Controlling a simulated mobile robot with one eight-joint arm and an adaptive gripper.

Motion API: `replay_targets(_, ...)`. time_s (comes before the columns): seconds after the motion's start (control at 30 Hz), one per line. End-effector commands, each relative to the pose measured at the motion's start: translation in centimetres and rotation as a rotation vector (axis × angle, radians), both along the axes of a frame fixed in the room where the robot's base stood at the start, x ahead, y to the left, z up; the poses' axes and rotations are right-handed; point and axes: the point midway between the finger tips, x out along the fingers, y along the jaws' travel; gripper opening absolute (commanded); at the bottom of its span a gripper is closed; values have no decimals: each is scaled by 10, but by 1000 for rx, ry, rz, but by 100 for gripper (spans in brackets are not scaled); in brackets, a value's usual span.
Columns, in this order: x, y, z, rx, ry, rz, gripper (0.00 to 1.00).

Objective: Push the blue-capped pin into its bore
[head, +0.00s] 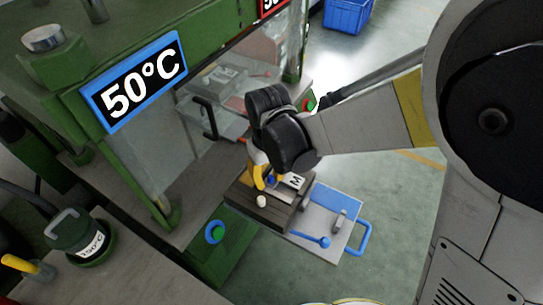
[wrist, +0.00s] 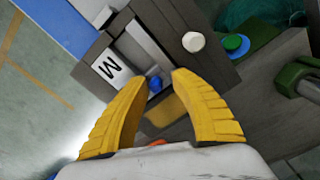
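The blue-capped pin shows as a small blue round cap (wrist: 155,84) in the wrist view, at the edge of a slot in the dark mould block (wrist: 205,75). In the head view the cap (head: 271,181) is partly hidden by my gripper. My gripper (wrist: 160,76) has its two yellow fingers apart, with nothing held between them. The cap lies between the fingertips, nearer the left one in the wrist view. In the head view my gripper (head: 259,177) points down over the mould block (head: 245,194). Whether a finger touches the cap, and the bore itself, I cannot tell.
A white knob (head: 261,201) and a white "M" label (head: 296,182) are on the block. A plate with a blue handle (head: 362,239) lies to its right.

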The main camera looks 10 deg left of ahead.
Motion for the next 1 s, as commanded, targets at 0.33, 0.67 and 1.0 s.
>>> replay_targets(0.33,0,-1,35,-2,-3,-1,35)
replay_targets(0.67,-1,0,103,-2,-1,0,35)
replay_targets(1.0,-1,1,121,-1,-1,0,35)
